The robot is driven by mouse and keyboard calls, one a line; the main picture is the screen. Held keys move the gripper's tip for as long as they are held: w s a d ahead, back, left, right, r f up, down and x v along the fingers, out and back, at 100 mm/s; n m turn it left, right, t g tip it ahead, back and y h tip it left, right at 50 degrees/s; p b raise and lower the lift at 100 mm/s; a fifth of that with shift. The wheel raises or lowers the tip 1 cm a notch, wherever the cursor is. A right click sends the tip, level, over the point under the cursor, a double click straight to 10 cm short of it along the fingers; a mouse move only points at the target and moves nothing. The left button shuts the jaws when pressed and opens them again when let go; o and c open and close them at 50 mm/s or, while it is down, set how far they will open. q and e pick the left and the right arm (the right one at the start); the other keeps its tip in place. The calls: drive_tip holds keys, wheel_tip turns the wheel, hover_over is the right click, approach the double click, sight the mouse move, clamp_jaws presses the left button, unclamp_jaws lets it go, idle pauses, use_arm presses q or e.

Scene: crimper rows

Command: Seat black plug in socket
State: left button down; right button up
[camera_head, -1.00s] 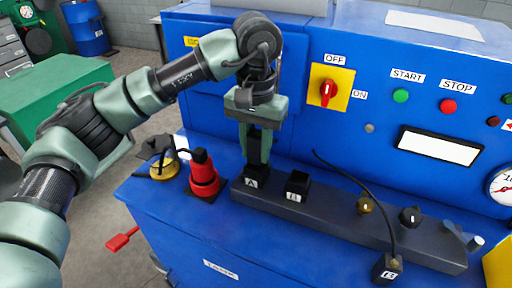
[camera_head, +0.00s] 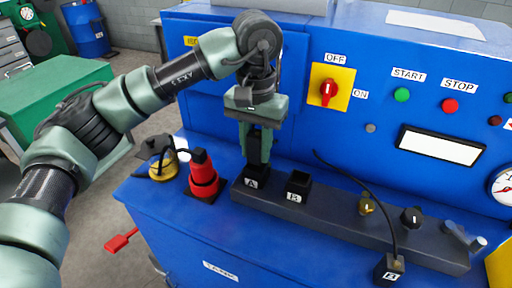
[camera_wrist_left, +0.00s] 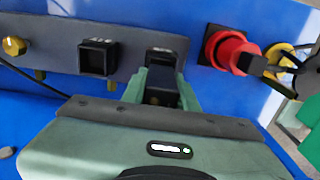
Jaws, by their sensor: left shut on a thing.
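My left gripper (camera_head: 257,162) points straight down at the socket marked A (camera_head: 252,182) on the dark ledge. It is shut on a black plug (camera_wrist_left: 161,90), which shows between the green fingers in the left wrist view. The plug is at the mouth of socket A; how deep it sits is hidden by the fingers. The socket marked B (camera_head: 297,187) is just to the right, open and empty, and also shows in the wrist view (camera_wrist_left: 98,58). Another black plug, marked B (camera_head: 389,268), is at the ledge's front on a black cable. My right gripper is not in view.
A red and black plug-like fitting (camera_head: 203,176) and a brass part with a black cable (camera_head: 161,166) stand left of the ledge (camera_head: 335,215). A brass knob (camera_head: 366,205) and a black knob (camera_head: 412,217) are further right. The blue panel (camera_head: 290,120) rises close behind.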

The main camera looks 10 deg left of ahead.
sight(256, 133)
use_arm(q)
drive_tip(key=shift+f+b, duration=0.8)
drive_tip(key=shift+f, duration=0.1)
drive_tip(key=c, duration=1)
unclamp_jaws()
drive_tip(key=shift+r, duration=0.3)
wheel_tip(256, 133, up, 7)
drive_tip(key=shift+r+b, duration=0.15)
drive_tip(key=shift+b, duration=0.5)
